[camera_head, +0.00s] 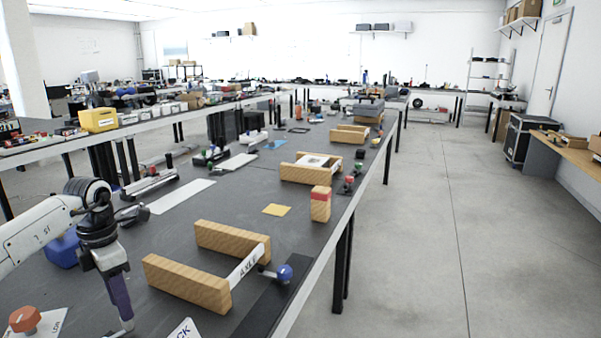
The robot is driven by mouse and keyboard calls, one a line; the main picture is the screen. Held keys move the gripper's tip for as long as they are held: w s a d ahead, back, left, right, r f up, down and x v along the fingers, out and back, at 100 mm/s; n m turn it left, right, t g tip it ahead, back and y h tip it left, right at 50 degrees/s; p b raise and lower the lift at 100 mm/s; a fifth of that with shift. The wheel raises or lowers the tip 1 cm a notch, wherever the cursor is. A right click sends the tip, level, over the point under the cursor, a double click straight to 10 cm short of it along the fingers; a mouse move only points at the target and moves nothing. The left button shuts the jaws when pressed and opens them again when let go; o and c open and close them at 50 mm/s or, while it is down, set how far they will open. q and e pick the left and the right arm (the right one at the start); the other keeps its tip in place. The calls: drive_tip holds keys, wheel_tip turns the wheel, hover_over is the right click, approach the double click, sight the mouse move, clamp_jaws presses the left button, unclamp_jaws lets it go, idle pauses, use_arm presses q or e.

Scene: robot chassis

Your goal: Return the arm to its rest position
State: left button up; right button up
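My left arm, white with black joints, comes in from the left edge in the head view. My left gripper (122,305) points down over the left front of the dark grey workbench (205,215). A purple part shows at its lower end, seen edge-on, so its opening cannot be made out. I see nothing clearly held in it. My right gripper is out of view.
Wooden blocks (185,283) and a blue-knobbed lever (284,273) stand right of the gripper. A red knob (25,319) is at the lower left, and a blue object (62,250) sits behind the arm. Open floor (440,230) lies to the right.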

use_arm(q)
wheel_tip(320, 180, down, 5)
drive_tip(key=shift+s+d+r, duration=0.1)
drive_tip(key=shift+d, duration=0.05)
drive_tip(key=shift+s+d+r+m+b, duration=0.1)
drive_tip(key=shift+s+d+m+b, duration=0.15)
drive_tip(key=shift+m, duration=0.5)
drive_tip(key=shift+s+d+r+m+b, duration=0.15)
drive_tip(key=shift+s+m, duration=0.1)
drive_tip(key=shift+m, duration=0.5)
drive_tip(key=shift+d+f, duration=0.1)
